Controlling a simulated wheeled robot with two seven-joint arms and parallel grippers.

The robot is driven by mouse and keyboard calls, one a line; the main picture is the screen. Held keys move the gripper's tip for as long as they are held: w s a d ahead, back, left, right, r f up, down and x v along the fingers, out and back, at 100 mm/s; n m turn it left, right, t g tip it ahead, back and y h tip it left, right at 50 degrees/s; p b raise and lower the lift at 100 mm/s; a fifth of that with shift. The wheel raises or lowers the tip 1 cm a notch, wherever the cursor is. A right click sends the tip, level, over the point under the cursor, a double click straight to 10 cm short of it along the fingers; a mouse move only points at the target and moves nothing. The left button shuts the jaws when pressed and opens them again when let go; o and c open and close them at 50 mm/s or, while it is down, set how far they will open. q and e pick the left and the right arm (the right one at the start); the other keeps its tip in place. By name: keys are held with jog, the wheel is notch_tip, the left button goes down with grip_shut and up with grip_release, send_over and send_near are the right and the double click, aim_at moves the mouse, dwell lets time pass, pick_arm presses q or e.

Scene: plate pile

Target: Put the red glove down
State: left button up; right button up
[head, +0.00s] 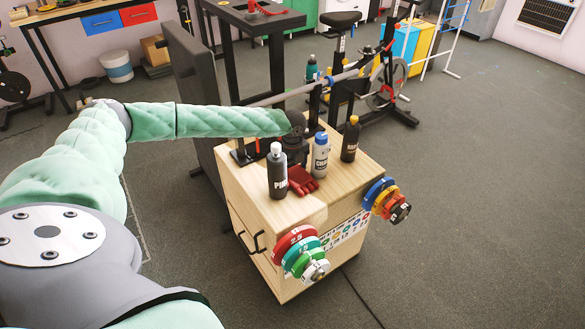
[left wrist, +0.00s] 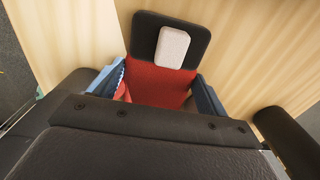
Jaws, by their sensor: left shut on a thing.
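The red glove (head: 302,182) is on or just above the wooden top of the cabinet, between the bottles. In the left wrist view the red glove (left wrist: 160,86) fills the space between the blue fingers of my left gripper (left wrist: 156,80). A black end with a white patch lies beyond the red part, over pale wood. In the head view my left gripper (head: 294,148) points down behind the glove, partly hidden by the bottles. It is shut on the glove. Whether the glove touches the wood is unclear. My right gripper is not in view.
A dark bottle (head: 277,172) stands left of the glove, a grey bottle (head: 320,156) right of it, and a black bottle (head: 350,140) farther right. Weight plates (head: 296,243) hang on the cabinet's side. The cabinet's front corner (head: 300,208) is bare.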

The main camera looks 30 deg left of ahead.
pick_arm(q)
jog(key=o, duration=1)
